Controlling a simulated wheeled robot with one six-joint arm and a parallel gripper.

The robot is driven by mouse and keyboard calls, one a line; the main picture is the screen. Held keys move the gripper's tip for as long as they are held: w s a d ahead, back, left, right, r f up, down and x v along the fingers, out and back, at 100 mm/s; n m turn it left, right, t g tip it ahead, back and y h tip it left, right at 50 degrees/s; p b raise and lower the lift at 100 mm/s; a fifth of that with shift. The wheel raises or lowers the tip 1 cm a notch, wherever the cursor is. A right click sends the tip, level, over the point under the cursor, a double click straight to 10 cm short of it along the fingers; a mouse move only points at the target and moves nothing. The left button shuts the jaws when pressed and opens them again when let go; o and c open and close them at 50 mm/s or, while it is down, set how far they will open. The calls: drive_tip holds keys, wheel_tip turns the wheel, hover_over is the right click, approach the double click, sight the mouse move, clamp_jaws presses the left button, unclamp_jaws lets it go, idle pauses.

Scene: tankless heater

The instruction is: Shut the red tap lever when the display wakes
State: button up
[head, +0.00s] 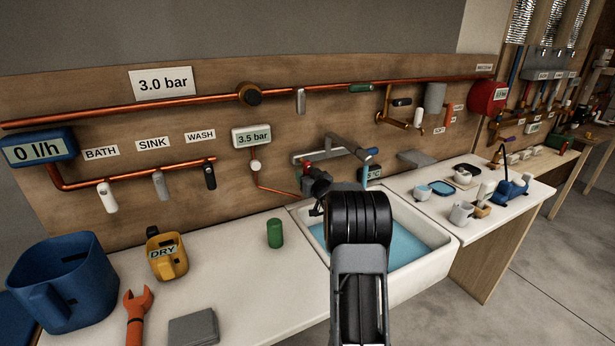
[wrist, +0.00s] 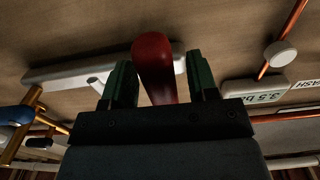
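The red tap lever (wrist: 153,65) stands between my gripper's two green fingers (wrist: 163,82) in the wrist view. The fingers are apart, with a narrow gap visible on the right of the lever; contact on the left is hard to tell. In the head view only a small red part of the lever (head: 307,168) shows beside my gripper (head: 316,184), at the left end of the grey tap fitting (head: 335,152) above the sink. A small dark display (head: 373,173) below the tap's blue lever (head: 372,151) is lit and ends in "5°C"; its left part is hard to read.
The sink (head: 445,243) holds blue water below my arm. A green cylinder (head: 275,233), yellow "DRY" jug (head: 167,255), blue jug (head: 63,283) and orange wrench (head: 138,312) stand or lie on the left counter. Other displays read 0 l/h (head: 38,148) and 3.5 bar (head: 252,137).

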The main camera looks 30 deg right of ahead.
clamp_jaws()
idle(0.5)
